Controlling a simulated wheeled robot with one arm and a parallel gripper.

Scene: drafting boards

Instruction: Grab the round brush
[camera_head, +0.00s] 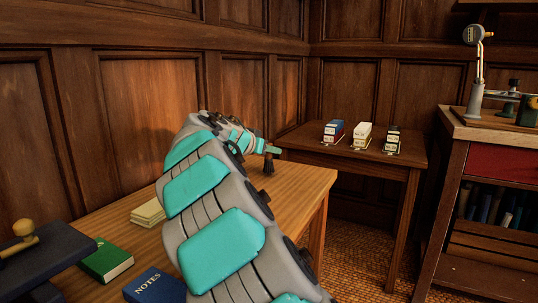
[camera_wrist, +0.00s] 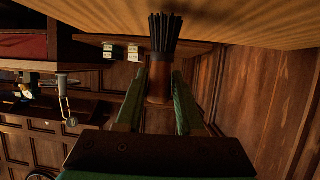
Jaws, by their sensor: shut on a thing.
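The round brush (camera_wrist: 164,38) has dark bristles and a brown wooden handle (camera_wrist: 158,86). In the wrist view, my gripper (camera_wrist: 160,82) has its two green fingers on either side of the handle, shut on it. In the head view, the brush (camera_head: 268,165) hangs bristles down below my gripper (camera_head: 267,150), at the far end of the wooden desk (camera_head: 300,190). I cannot tell whether the bristles touch the desk top. My arm hides part of the desk.
A green book (camera_head: 105,262), a blue notes book (camera_head: 155,287) and a cream paper stack (camera_head: 149,212) lie on the near desk. A dark stand (camera_head: 45,262) is at left. A back table (camera_head: 310,139) holds three small boxes. A shelf unit (camera_head: 440,225) stands at right.

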